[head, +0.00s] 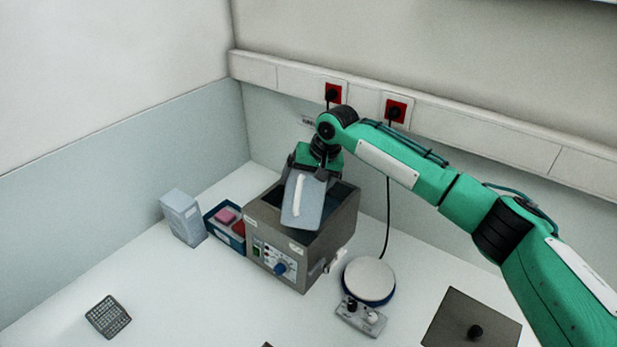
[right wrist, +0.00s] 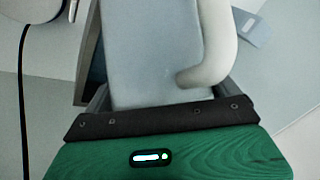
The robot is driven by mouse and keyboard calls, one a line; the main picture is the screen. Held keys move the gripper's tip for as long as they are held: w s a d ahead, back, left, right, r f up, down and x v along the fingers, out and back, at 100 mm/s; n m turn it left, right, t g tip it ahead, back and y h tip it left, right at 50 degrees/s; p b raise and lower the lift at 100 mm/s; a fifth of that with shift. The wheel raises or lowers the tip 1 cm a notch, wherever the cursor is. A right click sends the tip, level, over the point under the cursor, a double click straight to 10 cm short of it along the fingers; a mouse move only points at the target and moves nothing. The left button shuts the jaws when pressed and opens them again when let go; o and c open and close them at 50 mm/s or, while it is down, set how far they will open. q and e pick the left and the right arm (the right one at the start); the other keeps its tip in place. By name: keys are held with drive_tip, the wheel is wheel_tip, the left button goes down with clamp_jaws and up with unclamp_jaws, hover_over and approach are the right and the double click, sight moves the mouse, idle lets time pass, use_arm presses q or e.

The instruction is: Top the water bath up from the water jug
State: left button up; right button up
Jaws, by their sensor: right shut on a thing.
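The water bath (head: 270,254) is a grey-brown open box with a control panel and blue knob on its front. The water jug (head: 304,203), pale blue-grey with a white handle, is held tilted over the bath's opening. My right gripper (head: 307,168) is shut on the jug. In the right wrist view the jug (right wrist: 150,55) fills the middle, gripped between the fingers (right wrist: 160,103), with its handle on the right. The jug hides much of the bath's inside, and I cannot see the water level or any stream. My left gripper is not in view.
A blue tray (head: 222,231) with pink and red items and a pale box (head: 183,217) stand left of the bath. A round-topped stirrer (head: 369,280) is to its right. A dark lid (head: 470,322) and a wire rack (head: 108,316) lie in front.

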drive_tip(key=shift+s+a+f+g+p, duration=0.2)
drive_tip(key=shift+f+g+p, duration=0.05)
drive_tip(key=shift+f, duration=0.15)
drive_tip(key=shift+s+a+f+g+p, duration=0.15)
drive_tip(key=shift+s+f+g+p, duration=0.1)
drive_tip(key=shift+f, duration=0.1)
drive_tip(key=shift+a+r, duration=0.1)
drive_tip(key=shift+r, duration=0.05)
drive_tip(key=shift+a+g+p, duration=0.1)
drive_tip(key=shift+g+p, duration=0.2)
drive_tip(key=shift+p, duration=0.2)
drive_tip(key=shift+w+d, duration=0.2)
drive_tip(key=shift+w, duration=0.2)
drive_tip(key=shift+w+g+p, duration=0.2)
drive_tip(key=shift+g+p, duration=0.2)
drive_tip(key=shift+g, duration=0.2)
drive_tip(key=shift+w+d+m+g, duration=0.1)
drive_tip(key=shift+w+m+g, duration=0.2)
drive_tip(key=shift+r, duration=0.2)
idle(2.6)
